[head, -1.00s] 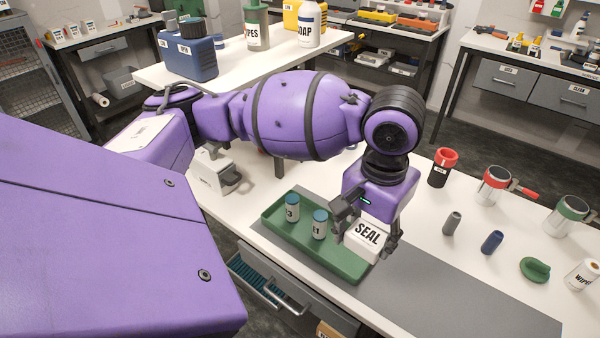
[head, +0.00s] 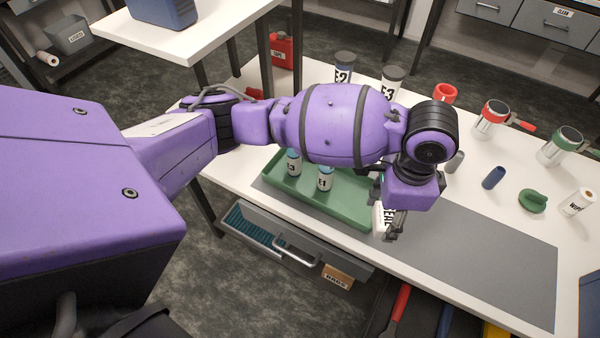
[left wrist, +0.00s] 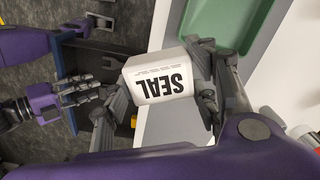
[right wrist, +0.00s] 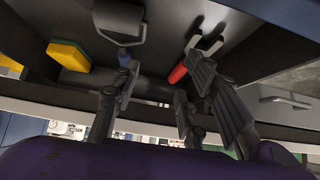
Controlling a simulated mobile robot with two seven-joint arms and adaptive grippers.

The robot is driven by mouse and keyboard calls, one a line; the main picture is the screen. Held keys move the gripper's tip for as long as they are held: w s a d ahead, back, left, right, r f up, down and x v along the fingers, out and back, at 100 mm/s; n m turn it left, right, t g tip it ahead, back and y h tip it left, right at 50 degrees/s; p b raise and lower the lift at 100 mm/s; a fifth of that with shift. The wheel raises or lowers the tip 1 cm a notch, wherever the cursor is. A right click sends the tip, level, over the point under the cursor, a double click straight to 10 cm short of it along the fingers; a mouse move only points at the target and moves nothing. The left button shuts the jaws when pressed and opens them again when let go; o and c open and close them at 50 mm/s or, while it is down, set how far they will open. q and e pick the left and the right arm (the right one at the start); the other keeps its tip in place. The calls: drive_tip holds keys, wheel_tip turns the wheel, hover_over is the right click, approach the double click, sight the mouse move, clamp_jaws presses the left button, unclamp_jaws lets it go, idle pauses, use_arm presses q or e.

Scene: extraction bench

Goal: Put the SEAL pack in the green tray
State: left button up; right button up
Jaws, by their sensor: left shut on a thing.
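The white SEAL pack (head: 383,218) is held in my left gripper (head: 391,222), at the right end of the green tray (head: 348,205) in the head view. In the left wrist view the SEAL pack (left wrist: 163,80) sits between the closed fingers, its label facing the camera. The green tray (left wrist: 222,22) lies beyond it there, apart from the pack in the picture.
A grey mat (head: 480,250) lies right of the tray, largely clear. A red-collared jar (head: 490,120), a green-collared jar (head: 560,147), a blue cylinder (head: 493,178) and a green lid (head: 533,201) stand behind it. An open drawer (head: 262,235) juts out below the bench front.

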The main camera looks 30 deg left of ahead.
use_arm(q)
drive_tip(key=shift+w+d+f, duration=0.15)
drive_tip(key=shift+w+f, duration=0.05)
drive_tip(key=shift+m, duration=0.3)
drive_tip(key=w+a+f, duration=0.4)
drive_tip(key=w+a+f+b, duration=0.1)
drive_tip(key=w+a+f, duration=0.3)
drive_tip(key=w, duration=0.1)
drive_tip(key=shift+w+a+f, duration=0.15)
drive_tip(key=shift+w+f, duration=0.1)
drive_tip(key=shift+f, duration=0.15)
drive_tip(key=shift+w+a+f, duration=0.1)
drive_tip(key=shift+f, duration=0.05)
use_arm(e)
drive_tip(key=shift+s+d+f, duration=0.1)
drive_tip(key=shift+d+f, duration=0.15)
drive_tip(key=shift+f, duration=0.25)
use_arm(q)
drive_tip(key=f, duration=0.3)
drive_tip(key=shift+w+a+f+b, duration=0.15)
drive_tip(key=shift+w+a+b, duration=0.05)
drive_tip(key=shift+b, duration=0.15)
use_arm(e)
drive_tip(key=shift+s+f, duration=0.25)
use_arm(q)
drive_tip(key=shift+f, duration=0.15)
use_arm(e)
drive_tip(key=shift+d, duration=0.1)
